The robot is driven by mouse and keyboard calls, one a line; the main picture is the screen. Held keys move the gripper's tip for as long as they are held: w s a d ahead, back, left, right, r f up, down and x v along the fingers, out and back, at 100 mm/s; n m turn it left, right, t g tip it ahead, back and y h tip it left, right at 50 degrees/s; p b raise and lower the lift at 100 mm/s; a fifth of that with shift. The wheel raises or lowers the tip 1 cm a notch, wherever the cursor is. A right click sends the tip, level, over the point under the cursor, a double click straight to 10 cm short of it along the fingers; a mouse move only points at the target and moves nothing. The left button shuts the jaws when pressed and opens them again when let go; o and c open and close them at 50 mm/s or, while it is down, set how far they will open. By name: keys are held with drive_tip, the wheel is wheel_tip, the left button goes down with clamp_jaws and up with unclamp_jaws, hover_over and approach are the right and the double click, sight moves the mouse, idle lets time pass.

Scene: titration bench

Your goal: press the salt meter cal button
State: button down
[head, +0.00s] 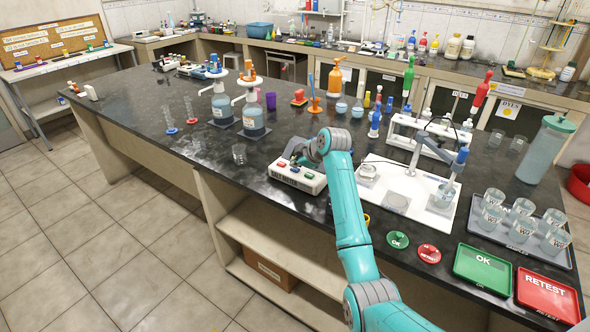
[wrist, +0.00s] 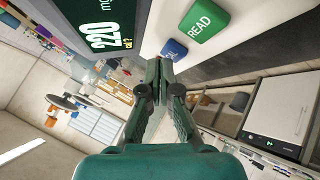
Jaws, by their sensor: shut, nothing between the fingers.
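The salt meter (head: 298,185) is a white box on the dark bench in the head view, with small coloured buttons on its top.
A white stirrer plate (head: 396,203) with a probe stand is right of the meter. A glass beaker (head: 239,154) stands to its left. A tray of beakers (head: 493,229) and the OK (head: 483,268) and RETEST (head: 547,293) pads are at right.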

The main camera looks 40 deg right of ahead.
sight(296, 170)
drive_tip(key=shift+f, duration=0.5)
idle(0.4)
drive_tip(key=shift+r, duration=0.9)
drive_tip(key=shift+r, duration=2.55)
